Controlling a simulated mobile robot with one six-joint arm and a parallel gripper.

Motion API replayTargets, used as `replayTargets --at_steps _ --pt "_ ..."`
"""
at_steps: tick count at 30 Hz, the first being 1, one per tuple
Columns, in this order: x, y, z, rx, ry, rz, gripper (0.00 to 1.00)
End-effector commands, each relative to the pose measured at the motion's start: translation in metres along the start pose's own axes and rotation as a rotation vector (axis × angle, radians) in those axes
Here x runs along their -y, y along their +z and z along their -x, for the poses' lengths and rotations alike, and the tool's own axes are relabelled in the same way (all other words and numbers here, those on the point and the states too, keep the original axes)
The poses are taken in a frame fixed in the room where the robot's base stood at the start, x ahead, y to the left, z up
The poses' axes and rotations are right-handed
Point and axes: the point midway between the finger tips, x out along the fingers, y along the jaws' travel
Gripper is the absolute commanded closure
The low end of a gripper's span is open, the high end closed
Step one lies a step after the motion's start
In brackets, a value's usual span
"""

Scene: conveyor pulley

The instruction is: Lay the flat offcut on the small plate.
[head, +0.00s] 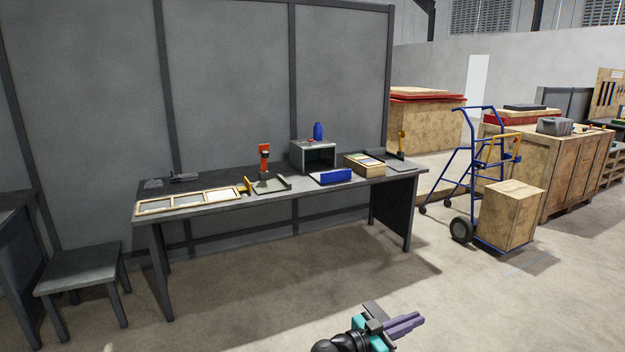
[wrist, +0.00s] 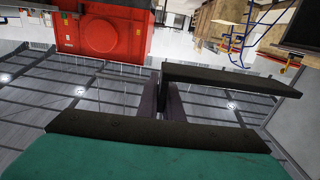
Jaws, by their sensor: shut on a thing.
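My gripper (head: 412,322) is low in front of the bench in the head view, with its purple fingers pointing right. In the wrist view its fingers (wrist: 170,99) are shut on a dark, flat, bar-like piece, which I take as the flat offcut (wrist: 235,79). The offcut sticks out to the right from the fingertips. I cannot make it out clearly in the head view. A small dark flat piece (head: 153,184) lies at the bench's left end; I cannot tell whether it is the small plate.
A stool (head: 80,268) stands left, a blue hand truck (head: 465,175) right. Floor in front is clear.

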Motion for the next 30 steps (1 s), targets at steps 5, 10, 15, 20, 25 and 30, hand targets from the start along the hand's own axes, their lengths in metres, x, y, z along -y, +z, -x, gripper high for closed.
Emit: replayTargets --at_steps 5,10,15,20,25,30 --pt "0.026 0.0 0.035 -0.003 -0.093 -0.004 1.0" --pt "0.047 0.001 0.06 -0.004 -0.174 -0.007 1.0" --pt "0.062 0.002 0.063 -0.001 -0.238 -0.016 1.0" --pt "0.068 0.003 0.065 0.004 -0.262 -0.024 1.0" --pt "0.068 0.003 0.064 0.005 -0.262 -0.026 1.0" --pt "0.068 0.003 0.064 0.005 -0.262 -0.025 1.0"
